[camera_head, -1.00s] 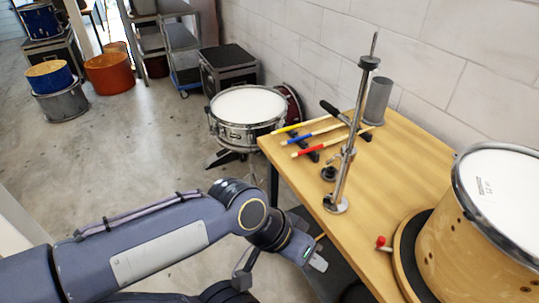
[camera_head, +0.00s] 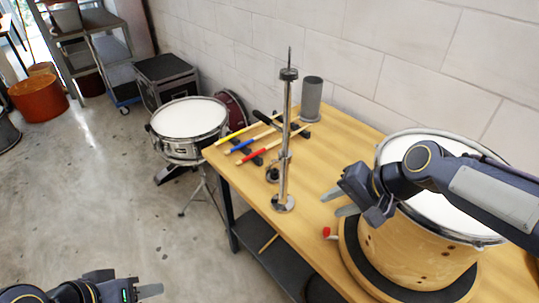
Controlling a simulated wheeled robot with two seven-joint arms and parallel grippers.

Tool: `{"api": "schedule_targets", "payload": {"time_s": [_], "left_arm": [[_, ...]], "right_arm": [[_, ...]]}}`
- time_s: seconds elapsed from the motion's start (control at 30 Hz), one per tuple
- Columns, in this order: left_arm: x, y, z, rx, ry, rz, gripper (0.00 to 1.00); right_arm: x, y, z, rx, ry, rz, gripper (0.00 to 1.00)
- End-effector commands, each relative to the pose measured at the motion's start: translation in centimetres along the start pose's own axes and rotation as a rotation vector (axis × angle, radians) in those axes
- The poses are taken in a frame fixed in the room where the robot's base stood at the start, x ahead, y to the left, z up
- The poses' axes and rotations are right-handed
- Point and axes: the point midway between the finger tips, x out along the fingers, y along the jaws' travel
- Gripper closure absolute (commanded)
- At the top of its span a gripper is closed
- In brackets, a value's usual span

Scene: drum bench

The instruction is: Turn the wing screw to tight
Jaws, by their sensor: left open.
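A chrome stand (camera_head: 284,140) rises upright from a round base on the wooden bench. A small clamp (camera_head: 285,158) sits partway up its post, with a dark knob-like part (camera_head: 272,175) low on its left. The wing screw is too small to pick out with certainty. My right gripper (camera_head: 337,203) comes in from the right, over the front of the wooden drum. Its fingers are apart and empty, to the right of the stand and not touching it. My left gripper (camera_head: 150,291) is open low at the left, over the floor, partly cut off by the frame edge.
A wooden drum (camera_head: 412,245) on a dark round pad fills the bench's right side. A snare drum (camera_head: 188,135) stands left.

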Motion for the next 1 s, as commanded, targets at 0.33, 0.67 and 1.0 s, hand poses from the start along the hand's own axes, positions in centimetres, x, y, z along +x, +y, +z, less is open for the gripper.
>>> {"api": "schedule_targets", "payload": {"time_s": [0.33,0.67,1.0], "left_arm": [[-3.7,1.7,-1.9,0.0,0.0,0.0,0.59],[-4.1,1.9,-2.0,0.0,0.0,0.0,0.59],[-4.3,1.9,-2.1,0.0,0.0,0.0,0.59]], "right_arm": [[7.3,-12.0,-6.0,0.269,0.106,0.132,0.68],[10.8,-14.4,-6.9,0.305,0.167,0.146,0.68],[15.7,-13.5,-7.6,0.304,0.166,0.145,0.68]]}}
